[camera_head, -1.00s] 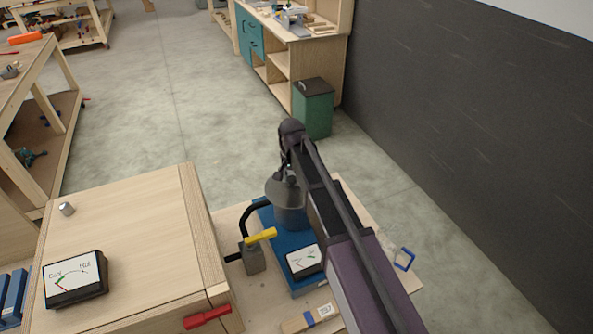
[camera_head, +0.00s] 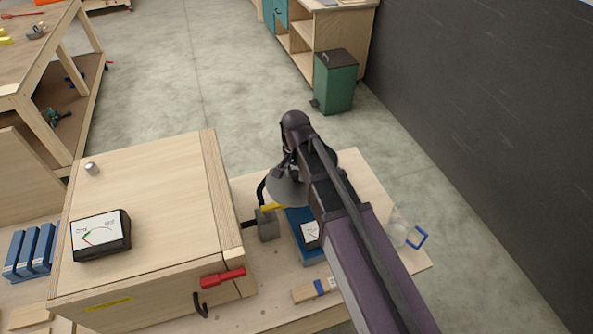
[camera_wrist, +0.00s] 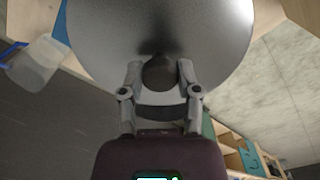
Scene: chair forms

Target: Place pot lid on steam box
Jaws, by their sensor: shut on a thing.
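The pot lid is a grey metal cone (camera_head: 287,187), seen partly behind my arm in the head view. In the wrist view its broad grey disc (camera_wrist: 160,35) fills the top. My gripper (camera_wrist: 160,72) is shut on the lid's dark round knob; it also shows in the head view (camera_head: 288,165). The steam box is the large pale wooden box (camera_head: 150,190) at left, with a gauge (camera_head: 100,235) on top. The lid is right of the box, above the bench. The pot is mostly hidden behind my arm, over the blue base (camera_head: 302,222).
A grey valve with a yellow handle (camera_head: 268,222) stands between box and blue base. A red handle (camera_head: 222,278) is on the box's front edge. A clear jug with blue handle (camera_head: 405,234) is at right.

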